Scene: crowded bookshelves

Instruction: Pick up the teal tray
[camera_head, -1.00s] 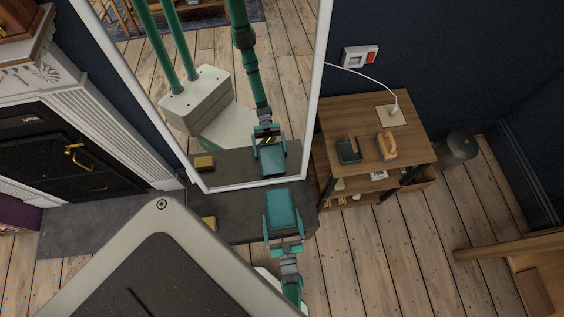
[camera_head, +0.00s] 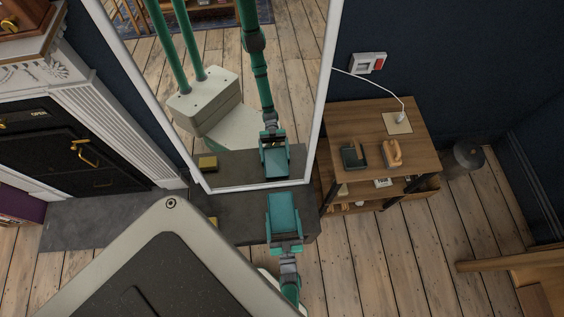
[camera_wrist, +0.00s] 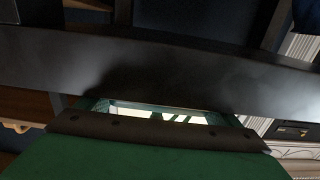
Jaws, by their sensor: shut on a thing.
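I cannot tell whether the tray touches the slab. The tray and gripper also show reflected in the mirror. In the wrist view, a green surface fills the bottom and a dark bar crosses above it; I cannot tell which parts are the tray.
The tall white-framed mirror (camera_head: 321,110) stands just behind the tray. A yellow block (camera_head: 212,222) lies left on the slab (camera_head: 238,229). A wooden side table (camera_head: 372,118) with small items stands close on the right. Open plank floor (camera_head: 400,255) lies front right.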

